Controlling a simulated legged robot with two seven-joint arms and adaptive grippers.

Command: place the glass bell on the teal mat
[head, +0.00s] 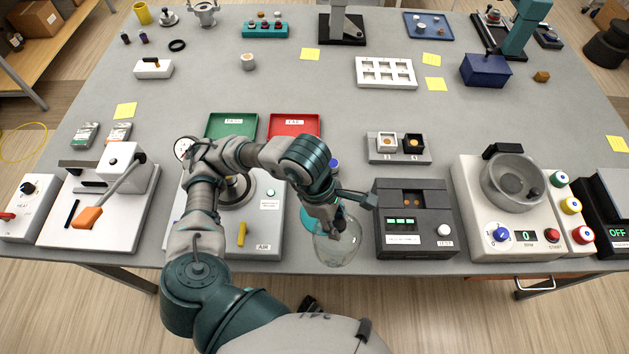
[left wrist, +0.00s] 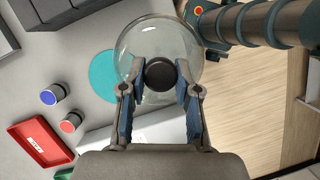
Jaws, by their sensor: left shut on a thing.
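The glass bell (head: 341,250) is a clear dome with a black knob on top, at the table's front edge in the head view. In the left wrist view the bell (left wrist: 160,38) has its black knob (left wrist: 160,74) between the fingers of my left gripper (left wrist: 160,85). The left gripper (head: 338,222) is shut on this knob. The round teal mat (head: 307,219) is mostly hidden behind the arm and bell in the head view. In the left wrist view the mat (left wrist: 102,75) shows left of the bell, which overlaps its edge. I cannot tell the bell's height. My right gripper is not in view.
A dark device (head: 416,245) with green lights stands close right of the bell. A grey panel with a yellow lever (head: 242,234) stands left. Blue and red capped jars (left wrist: 53,94) sit near the mat. Red (head: 294,122) and green (head: 232,122) trays lie behind.

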